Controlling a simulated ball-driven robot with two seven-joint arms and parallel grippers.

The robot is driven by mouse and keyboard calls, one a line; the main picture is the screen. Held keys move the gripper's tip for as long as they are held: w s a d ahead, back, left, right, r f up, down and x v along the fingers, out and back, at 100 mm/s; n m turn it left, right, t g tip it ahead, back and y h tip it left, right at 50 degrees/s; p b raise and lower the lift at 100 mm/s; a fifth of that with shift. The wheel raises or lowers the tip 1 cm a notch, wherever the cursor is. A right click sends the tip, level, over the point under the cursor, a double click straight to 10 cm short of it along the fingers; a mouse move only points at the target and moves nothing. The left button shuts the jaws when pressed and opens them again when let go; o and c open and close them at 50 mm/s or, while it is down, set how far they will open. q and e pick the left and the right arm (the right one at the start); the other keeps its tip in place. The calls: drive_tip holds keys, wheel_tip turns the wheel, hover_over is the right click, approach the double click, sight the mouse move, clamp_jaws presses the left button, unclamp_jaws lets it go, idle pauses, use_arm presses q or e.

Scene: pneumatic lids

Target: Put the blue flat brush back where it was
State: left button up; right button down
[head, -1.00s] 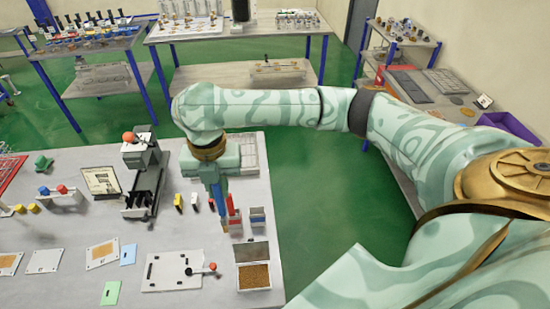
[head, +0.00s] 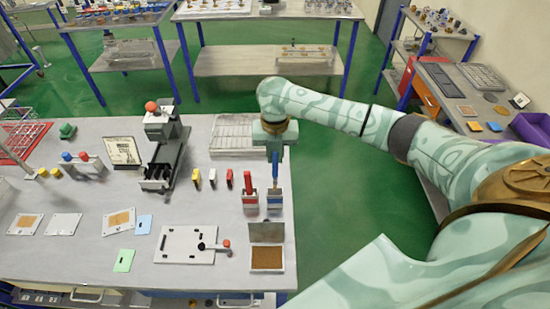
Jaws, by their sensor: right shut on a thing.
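My right gripper (head: 274,157) points down at the right end of the table and is shut on the blue flat brush (head: 275,172). The brush hangs upright, its lower end at the right-hand small holder (head: 275,204). Whether its tip is inside the holder or just above it I cannot tell. A red brush (head: 248,182) stands upright at the left-hand holder (head: 250,205), just left of my gripper. My left gripper is not in view.
An open box with a brown pad (head: 267,258) lies in front of the holders. Small red, yellow and white blocks (head: 212,178) stand left of them. A grey press (head: 163,150) stands further left. A wire tray (head: 232,132) lies behind. The table's right edge is close.

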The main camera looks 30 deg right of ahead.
drive_tip(key=shift+f, duration=0.55)
drive_tip(key=shift+f, duration=0.6)
drive_tip(key=c, duration=1.4)
unclamp_jaws()
drive_tip(key=shift+o, duration=0.2)
drive_tip(key=shift+r, duration=0.15)
wheel_tip(320, 180, up, 13)
drive_tip(key=shift+p, duration=1.15)
